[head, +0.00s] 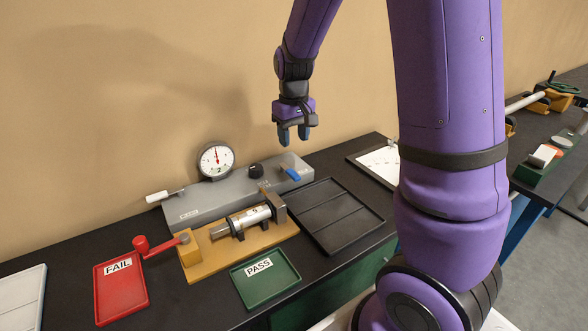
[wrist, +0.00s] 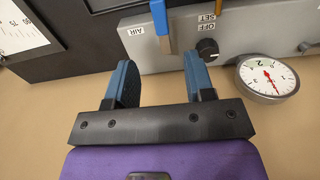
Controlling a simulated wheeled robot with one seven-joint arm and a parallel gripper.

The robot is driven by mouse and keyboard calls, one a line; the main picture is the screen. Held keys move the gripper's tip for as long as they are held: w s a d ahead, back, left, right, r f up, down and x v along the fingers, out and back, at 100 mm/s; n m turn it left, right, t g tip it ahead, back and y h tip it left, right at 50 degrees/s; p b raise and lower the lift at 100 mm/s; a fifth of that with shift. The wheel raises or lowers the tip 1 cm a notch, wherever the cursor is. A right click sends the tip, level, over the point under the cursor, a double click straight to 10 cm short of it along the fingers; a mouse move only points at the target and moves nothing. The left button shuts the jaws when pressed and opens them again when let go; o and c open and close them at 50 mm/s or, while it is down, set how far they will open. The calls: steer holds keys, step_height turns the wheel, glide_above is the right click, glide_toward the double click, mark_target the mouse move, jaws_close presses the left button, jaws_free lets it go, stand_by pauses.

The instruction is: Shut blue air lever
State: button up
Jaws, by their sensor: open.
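The blue air lever (head: 291,174) is on the right part of the grey panel box (head: 190,205). In the wrist view the blue lever (wrist: 159,20) shows beside the AIR label, running off the top edge of the picture. My gripper (head: 293,137) is above the lever in the head view, fingers pointing down. In the wrist view my gripper (wrist: 160,62) is open and empty, its blue fingers apart. The lever shows beyond the gap between them, not touched as far as I can see.
A black knob (head: 256,170) and a dial gauge (head: 216,160) are left of the lever. A clamp fixture with a cylinder (head: 249,217) stands in front. A red FAIL tray (head: 120,290), a green PASS tray (head: 266,280) and a dark tray (head: 333,216) lie around it.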

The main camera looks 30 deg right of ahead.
mark_target(294, 174)
step_height(294, 174, down, 11)
steer(key=shift+r, duration=0.1)
stand_by(0.4)
jaws_close()
